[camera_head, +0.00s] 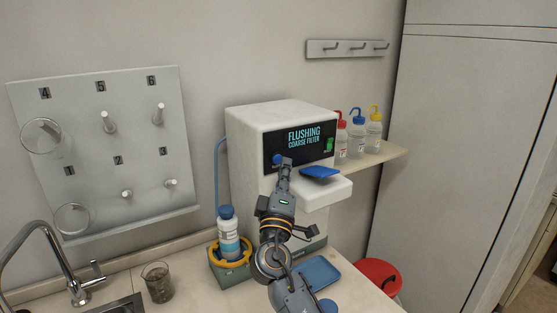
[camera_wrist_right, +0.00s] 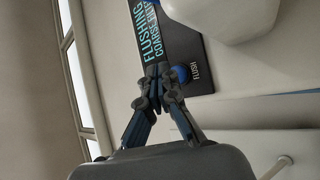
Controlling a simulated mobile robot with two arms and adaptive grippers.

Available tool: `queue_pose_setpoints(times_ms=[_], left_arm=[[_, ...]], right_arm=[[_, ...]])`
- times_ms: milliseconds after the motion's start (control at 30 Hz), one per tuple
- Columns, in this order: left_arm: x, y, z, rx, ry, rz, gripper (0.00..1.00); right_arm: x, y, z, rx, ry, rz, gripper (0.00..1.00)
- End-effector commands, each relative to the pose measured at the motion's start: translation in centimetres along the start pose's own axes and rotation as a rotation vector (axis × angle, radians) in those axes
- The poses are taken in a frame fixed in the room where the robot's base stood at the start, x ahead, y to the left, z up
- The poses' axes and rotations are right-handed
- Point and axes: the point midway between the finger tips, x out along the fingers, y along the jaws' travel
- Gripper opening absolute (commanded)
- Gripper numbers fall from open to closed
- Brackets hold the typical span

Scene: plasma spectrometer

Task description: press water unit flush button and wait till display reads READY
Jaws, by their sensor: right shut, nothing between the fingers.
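The water unit (camera_head: 262,117) is a white box standing on the counter against the wall. Its black display (camera_head: 305,138) reads "FLUSHING COARSE FILTER" in light blue letters. The blue flush button (camera_head: 277,160) is at the lower left of the black panel; in the right wrist view the button (camera_wrist_right: 184,74) shows beside the label "FLUSH". My right gripper (camera_head: 284,168) is shut and empty, its fingertips at or just in front of the button. I cannot tell whether they touch it. My left gripper is not in view.
A bottle with a blue cap (camera_head: 229,238) stands in a yellow-ringed holder left of my right arm. A blue tray (camera_head: 319,272) lies right of it. Wash bottles (camera_head: 357,136) stand on a side shelf. A glass beaker (camera_head: 158,283) is near the sink tap (camera_head: 62,262).

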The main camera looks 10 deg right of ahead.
Motion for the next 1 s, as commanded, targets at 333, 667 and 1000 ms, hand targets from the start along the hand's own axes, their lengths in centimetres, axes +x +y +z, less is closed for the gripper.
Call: queue_pose_setpoints(times_ms=[333,667,1000], left_arm=[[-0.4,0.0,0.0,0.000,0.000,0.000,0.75],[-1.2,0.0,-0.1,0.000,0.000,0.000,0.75],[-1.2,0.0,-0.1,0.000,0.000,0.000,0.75]], right_arm=[[-0.7,0.5,0.6,0.001,-0.001,-0.001,0.00],[-3.0,2.2,2.2,0.000,0.000,-0.001,0.00],[-3.5,2.5,2.6,0.000,0.000,0.000,0.00]])
